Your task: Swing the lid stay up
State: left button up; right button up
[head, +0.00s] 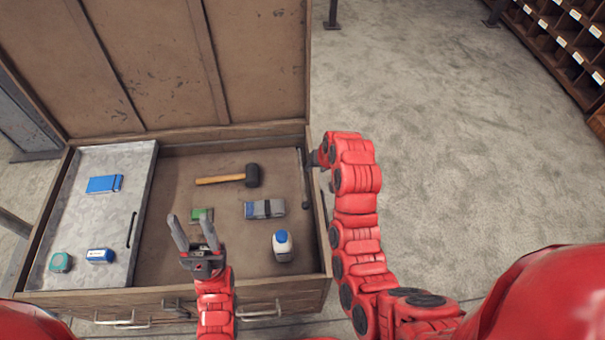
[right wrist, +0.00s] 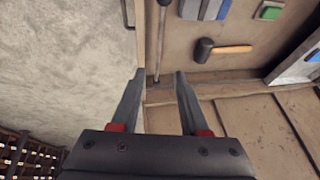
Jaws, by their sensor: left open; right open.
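The lid stay (head: 304,180) is a thin dark rod lying along the inside of the chest's right wall. In the right wrist view the stay (right wrist: 161,40) runs down from the top edge, and its lower end appears between my right fingertips. My right gripper (right wrist: 160,75) is open, with a finger on either side of that end; I cannot tell whether either touches it. In the head view my right gripper (head: 314,158) is mostly hidden behind its wrist at the right wall. The lid (head: 160,60) stands raised at the back. My left gripper (head: 188,218) is open and empty above the chest's front.
The chest holds a black-headed mallet (head: 228,180), a grey-blue box (head: 264,209), a white bottle (head: 283,247) and a green block (head: 202,215). A grey tray (head: 110,190) on the left carries blue and teal items.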

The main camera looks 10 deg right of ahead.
jog(key=p, duration=0.4)
send_near(303, 179)
notch_tip(303, 179, down, 2)
jog(key=shift+w+a+x, duration=0.1)
jog(key=shift+w+x, duration=0.05)
jog(key=shift+x, duration=0.7)
jog(key=shift+w+a+x, duration=0.1)
jog(key=shift+x, duration=0.8)
jog(key=shift+b+x, duration=0.95)
jog(key=shift+x, duration=0.35)
jog(key=shift+c, duration=0.2)
grip_shut()
jog(key=shift+w, duration=0.1)
